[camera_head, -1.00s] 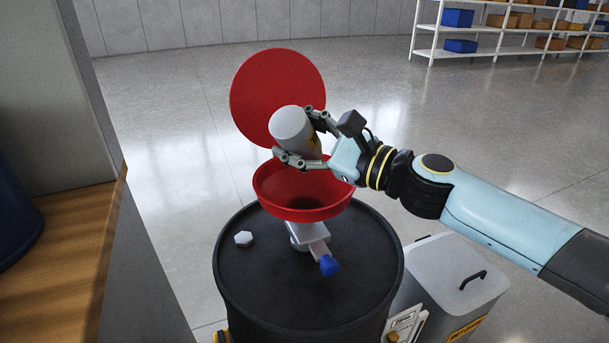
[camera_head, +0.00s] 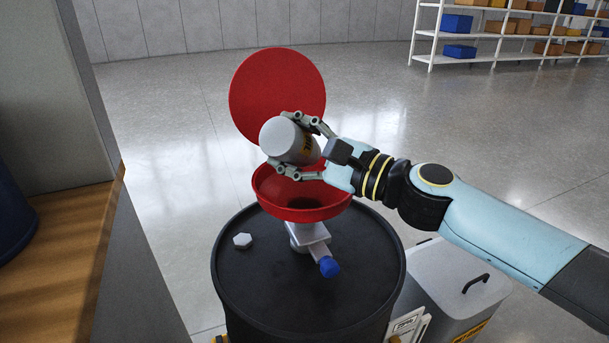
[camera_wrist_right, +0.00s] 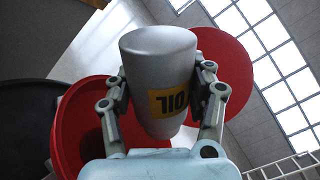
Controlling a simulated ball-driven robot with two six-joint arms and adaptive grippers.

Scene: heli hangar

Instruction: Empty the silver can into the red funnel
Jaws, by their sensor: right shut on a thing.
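The silver can (camera_head: 278,139) is held over the red funnel (camera_head: 290,207), lying tilted with a plain closed end toward the left. Its yellow label reads upside down in the right wrist view, where the can (camera_wrist_right: 157,75) fills the middle. My right gripper (camera_head: 297,147) is shut around the can's sides, its fingers on opposite sides. The funnel's round red lid (camera_head: 275,85) stands raised behind. The can's mouth is hidden, and no flow shows. A dark patch shows inside the funnel bowl. My left gripper is not in view.
The funnel stands on a black drum (camera_head: 260,280) with a grey fitting, a blue-tipped lever (camera_head: 329,267) and a white hexagonal cap (camera_head: 242,241). A grey lidded bin (camera_head: 455,280) stands right. A wooden-topped surface (camera_head: 60,250) is left. Shelves (camera_head: 500,35) stand far back.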

